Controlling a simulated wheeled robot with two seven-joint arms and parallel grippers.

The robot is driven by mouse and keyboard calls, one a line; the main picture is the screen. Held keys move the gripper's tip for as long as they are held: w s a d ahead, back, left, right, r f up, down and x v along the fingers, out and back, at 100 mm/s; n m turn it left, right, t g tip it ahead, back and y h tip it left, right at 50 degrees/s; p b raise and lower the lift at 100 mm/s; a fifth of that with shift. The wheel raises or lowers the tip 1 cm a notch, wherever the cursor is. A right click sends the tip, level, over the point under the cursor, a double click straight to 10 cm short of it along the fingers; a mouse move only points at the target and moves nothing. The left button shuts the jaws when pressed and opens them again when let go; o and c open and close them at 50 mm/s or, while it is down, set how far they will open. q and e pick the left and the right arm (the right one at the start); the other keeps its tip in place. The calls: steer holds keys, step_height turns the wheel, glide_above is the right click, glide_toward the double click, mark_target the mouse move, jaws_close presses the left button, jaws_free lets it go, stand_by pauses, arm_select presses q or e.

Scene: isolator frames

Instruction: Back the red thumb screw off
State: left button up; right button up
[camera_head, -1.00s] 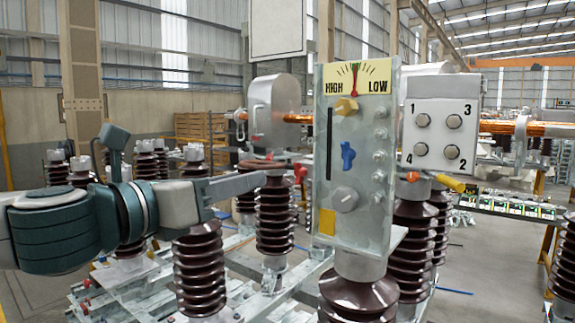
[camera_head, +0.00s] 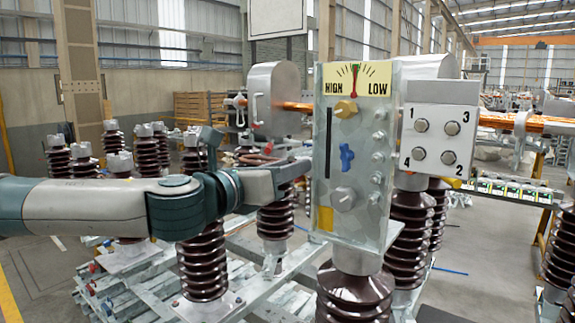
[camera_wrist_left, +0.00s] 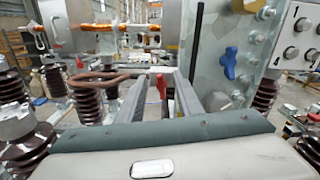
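The red thumb screw (camera_wrist_left: 161,86) shows in the left wrist view, upright between the two fingers of my left gripper (camera_wrist_left: 160,76). Gaps show on both sides of it, so the fingers do not appear to touch it. I cannot tell whether it lies fully between the fingertips or a little beyond. In the head view my left gripper (camera_head: 303,167) reaches in from the left, its tip just left of the glass-like panel (camera_head: 325,195). The screw is hidden there. My right gripper is not in view.
The panel carries a HIGH/LOW dial (camera_head: 355,80), a blue knob (camera_head: 346,157) and a grey knob (camera_head: 343,199). A numbered box (camera_head: 437,138) stands to its right. A brown bent rod (camera_wrist_left: 100,80) lies left of the fingers. Brown ribbed insulators (camera_head: 203,262) stand around below.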

arm_select(q)
jaws_close()
steer(key=shift+n, duration=0.3)
steer(key=shift+a+f+n+b, duration=0.1)
steer(key=shift+f+n+b, duration=0.6)
steer(key=shift+n, duration=4)
steer(key=shift+d+f+n+b, duration=0.1)
steer(key=shift+n+b, duration=1.1)
steer(key=shift+n, duration=3.5)
steer(key=shift+a+f+n+b, duration=0.1)
steer(key=shift+f+n+b, duration=0.6)
steer(key=shift+n, duration=4)
steer(key=shift+r, duration=0.3)
